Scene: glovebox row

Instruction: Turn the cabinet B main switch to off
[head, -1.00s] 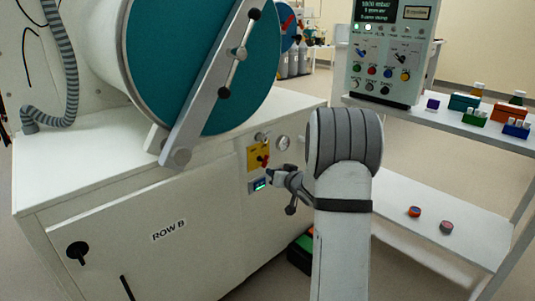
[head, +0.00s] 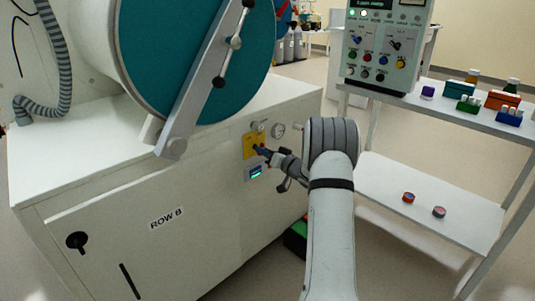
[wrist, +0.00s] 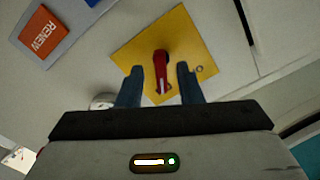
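The main switch is a red handle (wrist: 162,68) on a yellow plate (wrist: 183,42), set in the front of the cabinet marked ROW B (head: 166,218). The yellow plate also shows in the head view (head: 249,146), where my gripper hides the handle. My gripper (wrist: 174,75) is open in the wrist view, with one blue-grey finger on each side of the red handle's lower end. Gaps show between the handle and both fingers. In the head view my gripper (head: 262,151) is right at the plate.
A large teal round door (head: 200,60) with a bar stands above. A white shelf (head: 430,190) is at the right. An orange RENEW label (wrist: 44,31) shows in the wrist view.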

